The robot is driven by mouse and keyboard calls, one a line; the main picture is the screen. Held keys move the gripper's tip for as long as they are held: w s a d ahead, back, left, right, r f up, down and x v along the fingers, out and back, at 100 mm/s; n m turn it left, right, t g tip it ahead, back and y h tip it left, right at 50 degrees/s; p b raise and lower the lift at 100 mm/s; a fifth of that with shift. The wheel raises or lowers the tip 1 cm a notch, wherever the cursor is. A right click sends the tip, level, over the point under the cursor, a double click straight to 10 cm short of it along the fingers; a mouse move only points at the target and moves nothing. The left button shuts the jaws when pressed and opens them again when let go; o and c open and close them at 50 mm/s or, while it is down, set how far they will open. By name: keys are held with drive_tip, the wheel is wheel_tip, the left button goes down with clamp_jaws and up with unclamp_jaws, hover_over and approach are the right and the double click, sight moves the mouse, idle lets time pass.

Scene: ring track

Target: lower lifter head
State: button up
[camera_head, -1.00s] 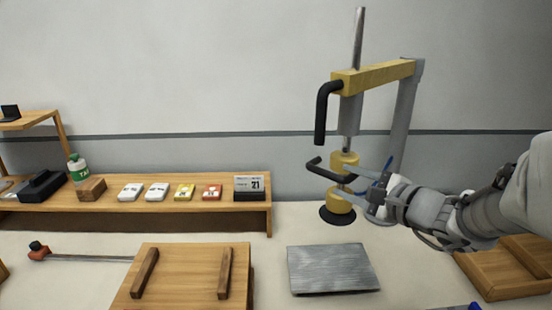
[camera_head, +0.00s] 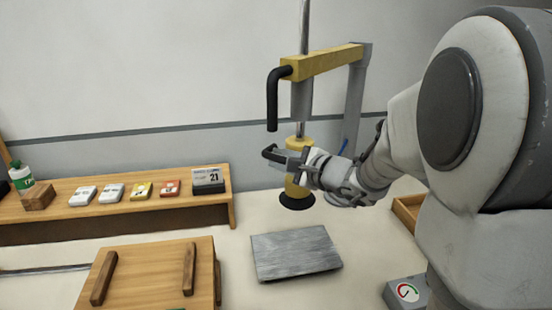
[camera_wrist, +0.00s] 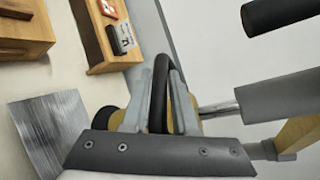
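The lifter head (camera_head: 299,178) is a yellow cylinder with a black disc at its bottom. It hangs from a metal rod, above and behind a grey metal plate (camera_head: 296,252), with its disc apart from the plate. A black bent handle (camera_head: 271,153) sticks out from the head to the left. My gripper (camera_head: 287,163) is in front of the head at this handle.
A yellow beam (camera_head: 325,60) on a grey post carries the rod, with a second black handle (camera_head: 272,100) above my gripper. A wooden shelf (camera_head: 130,215) with small boxes stands left. A wooden board (camera_head: 145,275) with two bars lies front left.

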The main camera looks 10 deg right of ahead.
clamp_jaws()
idle(1.1)
